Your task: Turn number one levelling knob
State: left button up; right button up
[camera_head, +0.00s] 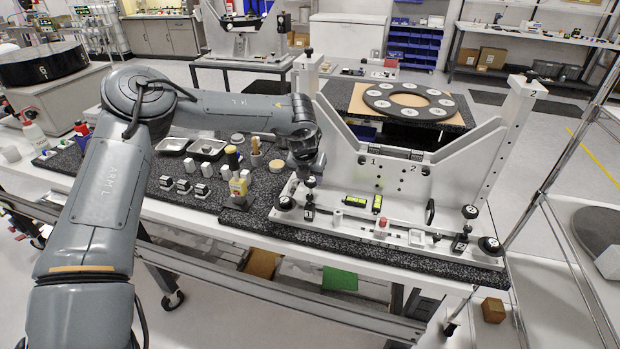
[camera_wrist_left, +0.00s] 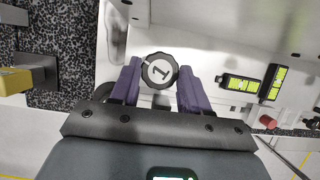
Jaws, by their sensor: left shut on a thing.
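The number one levelling knob (camera_wrist_left: 160,71) is a round black knob with a white face marked 1. In the head view my left gripper (camera_head: 306,168) points down at the left end of the white mirror fixture (camera_head: 400,206). The arm and gripper partly hide that corner there. My right gripper is not in view.
Two yellow-green spirit levels (camera_head: 362,202) and a red-topped knob (camera_head: 382,224) sit on the fixture base. Left of the gripper are a yellow block (camera_head: 238,187), several small blocks and metal trays (camera_head: 206,149). Another black knob (camera_head: 490,246) is at the right end.

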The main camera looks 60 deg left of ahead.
pick_arm(q)
jog(key=shift+n+y+b, duration=0.3)
jog(key=shift+n, duration=0.8)
jog(key=shift+d, duration=0.1)
jog(key=o, duration=1.1)
jog(key=shift+c, duration=0.2)
